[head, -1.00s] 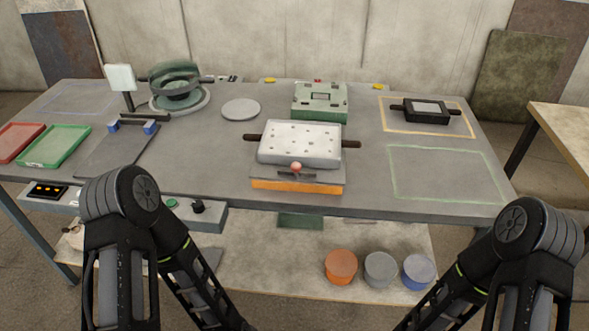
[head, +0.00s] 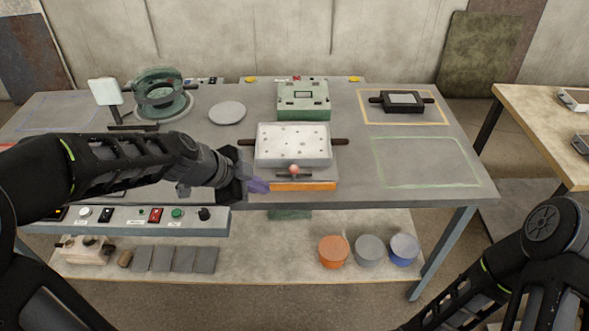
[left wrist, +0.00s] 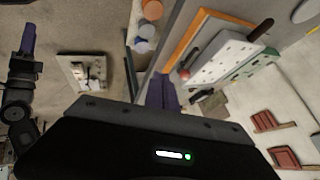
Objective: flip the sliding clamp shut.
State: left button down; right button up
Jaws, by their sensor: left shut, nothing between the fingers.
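The sliding clamp shows as a red ball knob (head: 294,170) on a short lever. It sits at the front of a white, hole-dotted block (head: 292,146) on an orange-edged base (head: 305,186). The knob also shows in the left wrist view (left wrist: 184,74), beyond my fingers. My left gripper (head: 258,185) has purple fingertips, is shut and empty, and is just left of the base's front corner, apart from the knob. The left wrist view shows its fingers together (left wrist: 162,92). My right gripper (left wrist: 28,38) shows at that view's left edge; its opening is unclear.
A green box (head: 303,100) stands behind the white block, with a dark handle (head: 340,141) sticking out to the block's right. A grey disc (head: 227,112) lies at the back left. The green-outlined area (head: 428,161) on the right is clear. Several tubs stand on the lower shelf.

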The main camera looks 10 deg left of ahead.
pick_arm(q)
jog(key=shift+r+m, duration=0.6)
jog(key=shift+r, duration=0.2)
jog(key=shift+w+d+f, duration=0.1)
jog(key=shift+f, duration=0.05)
send_over(286, 176)
jog(key=s+d, duration=0.2)
jog(key=s, duration=0.3)
jog(key=shift+f, duration=3.35)
jog(key=shift+s+a+b, duration=0.1)
jog(key=shift+a+b, duration=0.15)
jog(key=shift+b, duration=0.05)
